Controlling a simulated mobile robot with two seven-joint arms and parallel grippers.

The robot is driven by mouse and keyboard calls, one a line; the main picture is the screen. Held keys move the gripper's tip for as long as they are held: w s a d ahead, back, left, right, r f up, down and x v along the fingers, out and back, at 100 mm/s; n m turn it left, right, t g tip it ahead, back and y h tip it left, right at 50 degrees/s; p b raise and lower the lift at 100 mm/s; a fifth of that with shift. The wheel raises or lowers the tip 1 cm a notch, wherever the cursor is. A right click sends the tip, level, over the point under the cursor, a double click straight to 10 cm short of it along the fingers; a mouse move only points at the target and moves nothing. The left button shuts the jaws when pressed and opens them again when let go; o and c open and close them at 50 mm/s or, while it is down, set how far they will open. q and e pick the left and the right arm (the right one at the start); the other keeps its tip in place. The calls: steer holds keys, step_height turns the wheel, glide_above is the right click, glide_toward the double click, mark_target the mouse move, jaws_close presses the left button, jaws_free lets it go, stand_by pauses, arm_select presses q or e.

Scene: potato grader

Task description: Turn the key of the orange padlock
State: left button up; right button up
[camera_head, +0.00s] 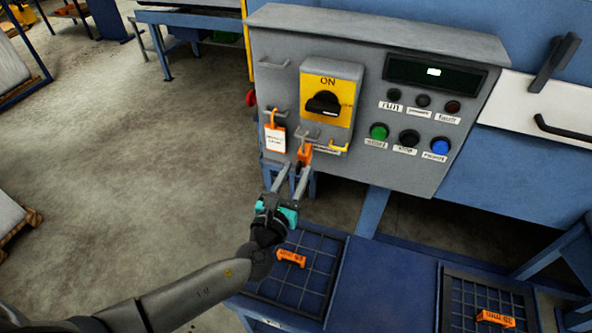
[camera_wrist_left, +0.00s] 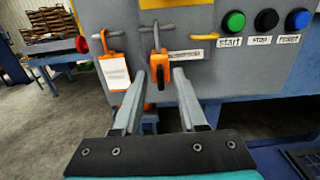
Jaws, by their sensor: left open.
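The orange padlock (camera_head: 304,154) hangs from a grey hasp on the control box, just below the yellow ON switch plate. In the left wrist view the padlock (camera_wrist_left: 159,62) shows between my fingertips, with a dark part on its front; I cannot tell whether that is the key. My left gripper (camera_head: 294,167) is open, its two fingers pointing at the box. In the left wrist view the left gripper (camera_wrist_left: 160,73) has one finger on each side of the padlock in the picture; I see no contact. My right gripper is not in view.
An orange tag with a white label (camera_head: 275,140) hangs left of the padlock. The yellow switch plate (camera_head: 340,90) has a black knob. Green, black and blue buttons sit to the right. Gridded trays (camera_head: 330,285) below hold orange pieces (camera_head: 291,258).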

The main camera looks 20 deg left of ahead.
arm_select(q)
steer(key=shift+w, duration=0.3)
steer(key=shift+c, duration=0.3)
jaws_close()
